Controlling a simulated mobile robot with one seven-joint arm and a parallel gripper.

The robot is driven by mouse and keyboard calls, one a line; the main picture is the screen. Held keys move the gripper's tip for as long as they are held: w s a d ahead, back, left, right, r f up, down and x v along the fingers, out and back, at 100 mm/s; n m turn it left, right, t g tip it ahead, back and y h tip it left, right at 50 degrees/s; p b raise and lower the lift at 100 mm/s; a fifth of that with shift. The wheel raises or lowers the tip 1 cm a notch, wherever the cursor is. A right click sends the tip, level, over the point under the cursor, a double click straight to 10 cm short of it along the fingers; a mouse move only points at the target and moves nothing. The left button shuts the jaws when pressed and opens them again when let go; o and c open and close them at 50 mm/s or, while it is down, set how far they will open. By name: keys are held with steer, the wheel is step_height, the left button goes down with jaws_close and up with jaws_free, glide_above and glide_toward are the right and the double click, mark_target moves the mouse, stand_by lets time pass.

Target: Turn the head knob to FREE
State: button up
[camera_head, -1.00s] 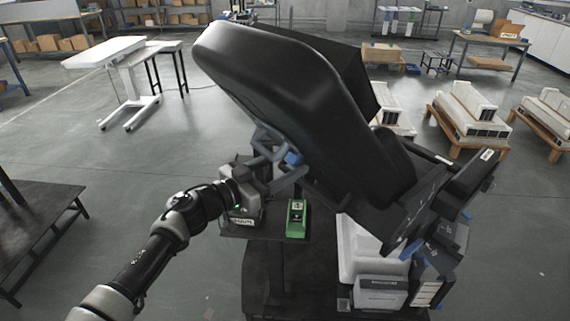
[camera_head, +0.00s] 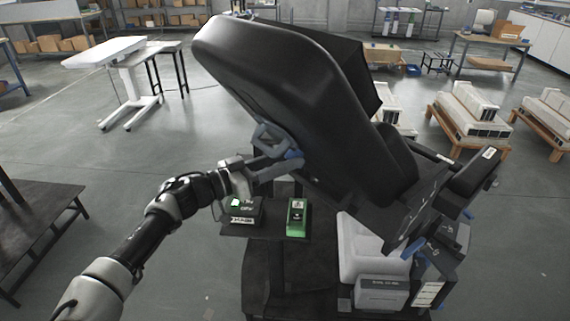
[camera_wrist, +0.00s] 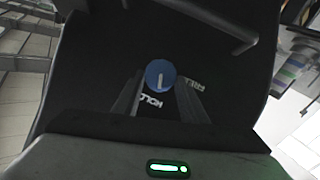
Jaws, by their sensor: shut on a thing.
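The head knob (camera_wrist: 161,74) is a round blue knob with a white pointer line, on the dark underside of the large black padded rest. In the wrist view the pointer line runs from near its centre toward the bottom of the picture. Pale lettering (camera_wrist: 154,99) sits beside it, partly covered and too unclear to read. My gripper (camera_wrist: 160,88) is shut on the knob, one finger on either side. In the head view my gripper (camera_head: 284,160) reaches from the left to the blue part under the black padded rest (camera_head: 290,95).
A white and grey unit (camera_head: 372,262) stands to the right. A dark low table (camera_head: 40,225) is at the left; open floor lies between.

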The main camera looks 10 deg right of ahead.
steer(key=shift+w+d+f+n+g+h+b, duration=0.15)
steer(key=shift+w+f+n+g+h+b, duration=0.25)
steer(key=shift+n+g+h+b, duration=1.5)
steer(key=shift+w+d+f+m+g+h+b, duration=0.1)
steer(key=shift+w+f+g+h+b, duration=0.25)
steer(key=shift+g+b, duration=1.75)
steer(key=shift+w+d+f+n+g+h+b, duration=0.3)
steer(key=shift+n+g+h, duration=0.8)
steer(key=shift+g, duration=2.4)
steer(key=shift+a+f, duration=0.1)
steer(key=shift+f, duration=0.05)
steer(key=o, duration=1.1)
steer(key=shift+c, duration=0.2)
steer(key=b+v, duration=0.7)
steer(key=v, duration=0.5)
